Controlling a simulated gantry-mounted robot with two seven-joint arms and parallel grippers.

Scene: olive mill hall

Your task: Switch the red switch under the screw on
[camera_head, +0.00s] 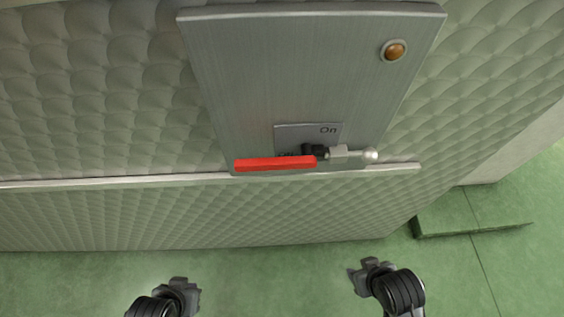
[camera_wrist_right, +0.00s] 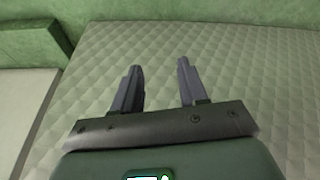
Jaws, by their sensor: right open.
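A red switch handle (camera_head: 275,164) lies level across the lower part of a grey metal panel (camera_head: 290,75) in the head view. A small plate marked "On" (camera_head: 308,132) sits just above it. To the right of the red handle are a dark pivot and a pale metal rod with a round end (camera_head: 370,155). My right gripper (camera_head: 362,275) is below and right of the panel, apart from it. In the right wrist view its two fingers (camera_wrist_right: 158,80) are spread with nothing between them. My left gripper (camera_head: 190,290) is at the lower left, its fingertips unclear.
An amber round lamp (camera_head: 394,50) is at the panel's upper right. The panel is on a quilted pale wall (camera_head: 100,90) with a white rail (camera_head: 110,182) running across. Green floor (camera_head: 270,280) lies below, with a low green step (camera_head: 470,215) at the right.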

